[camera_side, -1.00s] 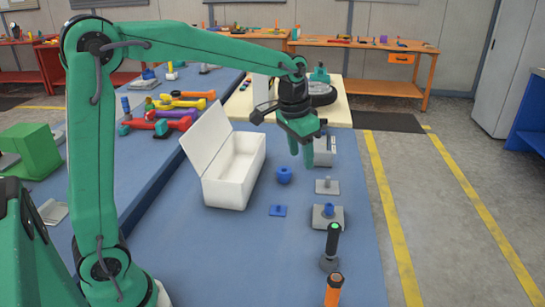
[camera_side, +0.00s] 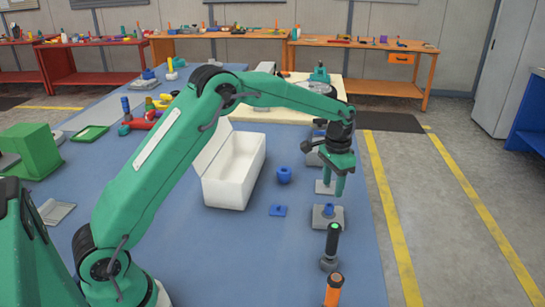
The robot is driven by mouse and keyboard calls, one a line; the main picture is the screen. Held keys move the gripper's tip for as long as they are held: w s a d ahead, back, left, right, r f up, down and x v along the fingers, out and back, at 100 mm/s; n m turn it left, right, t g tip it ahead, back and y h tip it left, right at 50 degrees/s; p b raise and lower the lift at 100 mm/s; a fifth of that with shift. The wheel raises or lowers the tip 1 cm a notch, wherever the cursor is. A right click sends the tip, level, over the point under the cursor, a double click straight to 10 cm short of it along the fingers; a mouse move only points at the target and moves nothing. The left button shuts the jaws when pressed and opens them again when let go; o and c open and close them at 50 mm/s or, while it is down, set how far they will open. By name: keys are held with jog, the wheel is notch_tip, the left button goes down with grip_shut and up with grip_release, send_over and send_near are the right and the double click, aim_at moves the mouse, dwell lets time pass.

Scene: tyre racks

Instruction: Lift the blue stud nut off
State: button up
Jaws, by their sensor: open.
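A small blue nut (camera_side: 328,210) sits on a grey square base plate (camera_side: 318,222) on the blue table, right of centre. My gripper (camera_side: 333,188) points down with its fingers apart, above and slightly behind that nut in the picture. Nothing shows between the fingers. A second grey plate (camera_side: 319,187) is partly hidden behind the fingers. Another blue round piece (camera_side: 284,175) stands beside the white box, and a flat blue piece (camera_side: 278,211) lies in front of it.
An open white box (camera_side: 228,192) with its lid raised stands left of the parts. The table's right edge is near.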

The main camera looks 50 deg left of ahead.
aim_at(329, 207)
jog(key=shift+s+f, duration=0.1)
jog(key=shift+f, duration=3.8)
grip_shut()
jog(key=shift+r, duration=0.2)
jog(key=shift+r, duration=0.6)
jog(key=r, duration=0.3)
jog(key=shift+s+d+r, duration=0.1)
jog(key=shift+s+d, duration=0.1)
jog(key=shift+d, duration=0.15)
jog(key=s+d+r, duration=0.6)
jog(key=d, duration=0.3)
jog(key=shift+r, duration=0.15)
jog(key=shift+w+d, duration=0.1)
